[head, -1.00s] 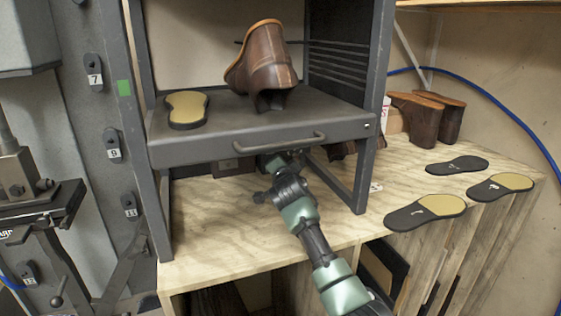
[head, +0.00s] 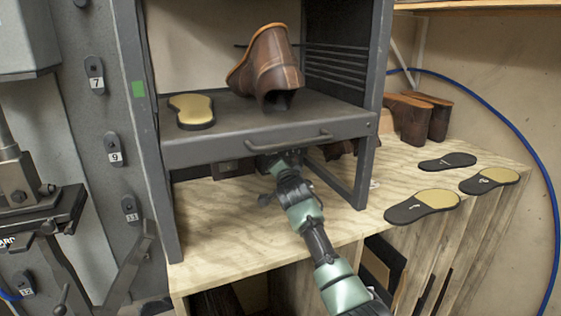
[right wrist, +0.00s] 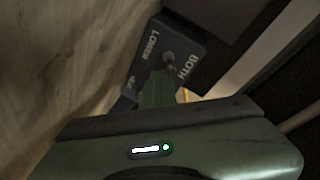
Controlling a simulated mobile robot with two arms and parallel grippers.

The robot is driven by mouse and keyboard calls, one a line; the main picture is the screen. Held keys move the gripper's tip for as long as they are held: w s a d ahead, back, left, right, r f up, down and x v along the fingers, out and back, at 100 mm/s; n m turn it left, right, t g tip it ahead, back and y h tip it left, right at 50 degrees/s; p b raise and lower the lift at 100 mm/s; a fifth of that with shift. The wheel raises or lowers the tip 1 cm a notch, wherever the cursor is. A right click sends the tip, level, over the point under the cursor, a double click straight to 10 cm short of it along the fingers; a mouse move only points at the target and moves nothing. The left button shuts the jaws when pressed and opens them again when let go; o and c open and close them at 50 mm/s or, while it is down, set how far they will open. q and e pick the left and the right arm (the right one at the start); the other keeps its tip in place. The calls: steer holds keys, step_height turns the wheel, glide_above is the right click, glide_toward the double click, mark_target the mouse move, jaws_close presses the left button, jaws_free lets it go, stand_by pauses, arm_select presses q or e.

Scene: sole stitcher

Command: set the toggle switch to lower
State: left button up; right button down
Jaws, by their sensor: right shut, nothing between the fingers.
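In the right wrist view a dark switch box (right wrist: 183,48) carries the words LOWER and BOTH, with a third label mostly hidden. The small toggle switch (right wrist: 169,61) sticks out between LOWER and BOTH; which label it is set to I cannot tell. My right gripper (right wrist: 158,88) is shut and empty, its green fingertips right by the toggle; whether they touch it I cannot tell. In the head view my right gripper (head: 277,160) reaches in under the shelf's front edge, and the switch is hidden there. My left gripper is not in view.
The grey shelf (head: 235,150) with its bar handle hangs above my right gripper, bearing a brown boot (head: 262,65) and a sole (head: 192,110). Frame posts stand either side. More soles (head: 422,204) and boots (head: 428,118) are on the wooden bench (head: 240,235) to the right.

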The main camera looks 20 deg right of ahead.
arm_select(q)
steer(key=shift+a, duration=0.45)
arm_select(e)
steer(key=shift+a, duration=0.15)
